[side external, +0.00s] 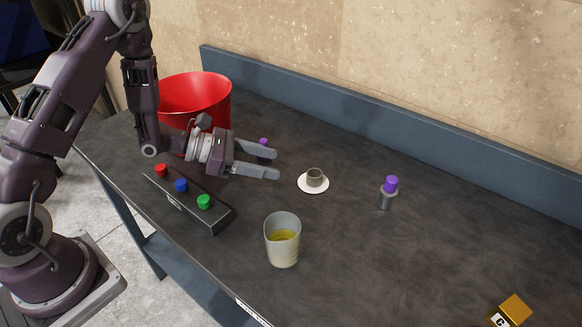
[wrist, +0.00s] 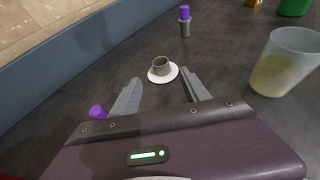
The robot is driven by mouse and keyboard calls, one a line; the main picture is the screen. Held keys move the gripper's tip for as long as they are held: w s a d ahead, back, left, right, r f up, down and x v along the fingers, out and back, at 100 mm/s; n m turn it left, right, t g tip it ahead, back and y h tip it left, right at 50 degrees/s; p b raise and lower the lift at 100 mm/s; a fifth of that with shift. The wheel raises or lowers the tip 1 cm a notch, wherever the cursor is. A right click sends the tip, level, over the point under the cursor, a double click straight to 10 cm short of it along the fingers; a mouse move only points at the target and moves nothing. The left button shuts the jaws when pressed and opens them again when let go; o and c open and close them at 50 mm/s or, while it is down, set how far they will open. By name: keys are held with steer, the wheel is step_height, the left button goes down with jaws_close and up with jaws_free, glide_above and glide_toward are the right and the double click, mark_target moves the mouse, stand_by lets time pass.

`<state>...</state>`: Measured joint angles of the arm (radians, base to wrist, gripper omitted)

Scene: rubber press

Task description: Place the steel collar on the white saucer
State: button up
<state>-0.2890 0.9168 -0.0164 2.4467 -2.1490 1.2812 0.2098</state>
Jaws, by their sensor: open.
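The steel collar (side external: 315,178) is a short grey-brown ring. It sits on the white saucer (side external: 313,188) near the middle of the table. In the wrist view the collar (wrist: 160,66) rests on the saucer (wrist: 163,78), just beyond my fingertips. My gripper (side external: 277,163) is open and empty, low over the table to the left of the saucer. Its two fingers point toward the saucer and touch neither it nor the collar. In the wrist view my gripper (wrist: 160,78) has its fingers apart, one to each side of the saucer.
A purple-topped object (side external: 263,151) stands close behind my gripper. A cup with yellow liquid (side external: 283,250) stands in front. Another purple-topped grey cylinder (side external: 387,197) is at right. A red bucket (side external: 208,95), a button box (side external: 218,216) and a yellow block (side external: 515,308) stand farther out.

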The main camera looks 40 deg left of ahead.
steer(key=shift+s+a+r, duration=0.3)
steer(key=shift+s+a, duration=0.15)
steer(key=shift+s, duration=0.05)
steer(key=s+d+r+m+g+h, duration=0.3)
steer(key=d+r+m, duration=0.4)
steer(key=r, duration=0.3)
steer(key=s+d+r+m+g+y, duration=0.1)
steer(key=s+d+r+m+g, duration=0.25)
steer(key=s, duration=0.25)
steer(key=s+d+r+m+g, duration=0.2)
steer(key=s+r+m, duration=0.2)
steer(key=s+m, duration=0.15)
steer(key=s+a+m+y, duration=0.3)
steer(key=s+m+y, duration=0.35)
steer(key=s, duration=0.45)
steer(key=s+a+r+m+t+y, duration=0.1)
steer(key=a+m+t+y, duration=0.3)
steer(key=a, duration=0.5)
steer(key=shift+s+r+y, duration=0.4)
steer(key=shift+s+y, duration=0.05)
steer(key=shift+y, duration=0.1)
steer(key=shift+m+t, duration=0.25)
